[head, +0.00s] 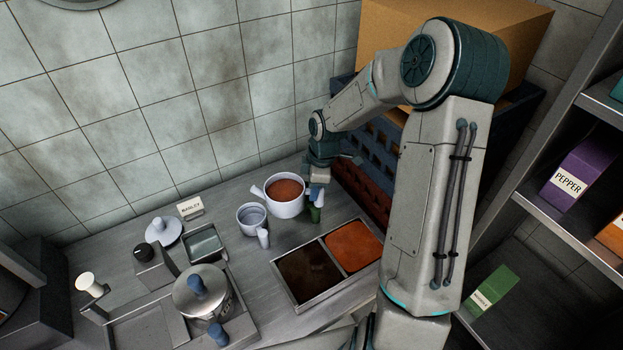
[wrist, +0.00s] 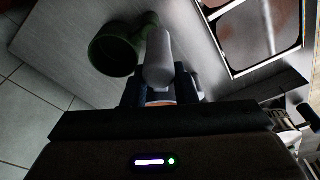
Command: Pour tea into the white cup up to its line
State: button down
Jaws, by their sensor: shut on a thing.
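A white teapot (head: 272,204) with a short spout on its left and reddish-brown tea inside looks roughly upright. My gripper (head: 318,184) is shut on its handle, at the pot's right side. In the wrist view the pale handle (wrist: 158,62) stands up between the fingers. The white cup (head: 250,218) is just left of and in front of the teapot, its handle toward the front. The spout is near the cup's far rim. The cup's interior looks pale grey; I cannot make out its line or any tea in it. Whether the teapot touches the counter is unclear.
A green cup (wrist: 113,52) stands close by my gripper, partly hidden in the head view (head: 315,214). A two-part tray (head: 327,283) lies in front. A steel lidded pot (head: 203,291) is front left. Crates (head: 366,165) stand behind at right; shelves (head: 565,218) are far right.

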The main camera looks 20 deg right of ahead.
jog(key=shift+s+a, duration=0.1)
jog(key=shift+s, duration=0.05)
jog(key=shift+f, duration=0.15)
notch_tip(320, 180, down, 3)
jog(key=shift+r+b, duration=0.1)
jog(key=shift+b, duration=1.15)
jog(key=a+r+g+h+p, duration=0.1)
jog(key=a+r+h, duration=0.1)
jog(key=r+h, duration=0.2)
jog(key=w+a+r+g+h+p, duration=0.1)
jog(key=a+r+h, duration=0.1)
jog(key=r+h, duration=0.2)
notch_tip(320, 180, up, 3)
jog(key=shift+a+f, duration=0.15)
jog(key=shift+a, duration=0.15)
jog(key=shift+w, duration=0.1)
